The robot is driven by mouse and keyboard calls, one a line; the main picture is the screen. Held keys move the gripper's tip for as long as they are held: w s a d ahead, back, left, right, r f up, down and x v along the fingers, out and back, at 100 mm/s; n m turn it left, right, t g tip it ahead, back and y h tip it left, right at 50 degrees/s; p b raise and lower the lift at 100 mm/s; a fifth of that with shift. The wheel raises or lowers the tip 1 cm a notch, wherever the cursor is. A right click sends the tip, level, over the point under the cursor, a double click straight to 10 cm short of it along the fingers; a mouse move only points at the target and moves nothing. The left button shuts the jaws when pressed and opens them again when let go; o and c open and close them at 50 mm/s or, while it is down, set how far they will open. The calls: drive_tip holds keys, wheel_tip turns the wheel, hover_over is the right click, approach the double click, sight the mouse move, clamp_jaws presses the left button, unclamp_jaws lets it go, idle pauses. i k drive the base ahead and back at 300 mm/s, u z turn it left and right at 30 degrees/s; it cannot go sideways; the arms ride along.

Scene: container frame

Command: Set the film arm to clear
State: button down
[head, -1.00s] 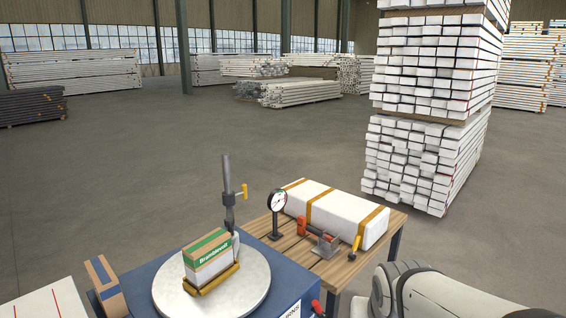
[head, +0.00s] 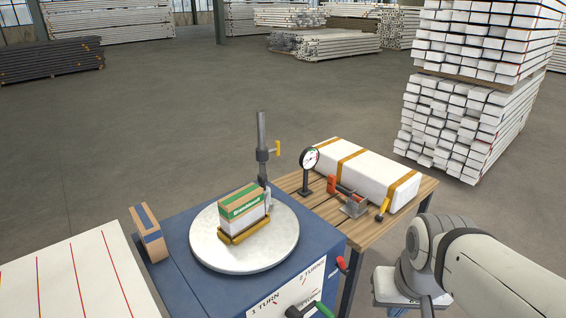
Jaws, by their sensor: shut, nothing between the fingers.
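A blue wrapping machine (head: 178,275) stands at the lower middle of the head view. Its round pale turntable (head: 265,255) carries a boxed load (head: 243,210) with a green and white label on a yellow-brown base. A dark upright post (head: 262,132) with a yellow handle (head: 277,148) stands behind the load; I cannot tell for sure whether this is the film arm. The front panel (head: 272,300) reads "1 TURN" and "2 TURNS". My gripper is out of view.
A wooden table (head: 428,187) at right holds a white strapped bundle (head: 367,172), a dial gauge (head: 309,160) and a red-handled clamp (head: 350,200). A cardboard piece (head: 148,235) stands at the machine's left, near a white lined surface (head: 75,280). Open floor lies behind.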

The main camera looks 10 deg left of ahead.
sight(262, 178)
drive_tip(key=k, duration=0.6)
drive_tip(key=u, duration=0.35)
drive_tip(key=i, duration=1.3)
drive_tip(key=u, duration=0.5)
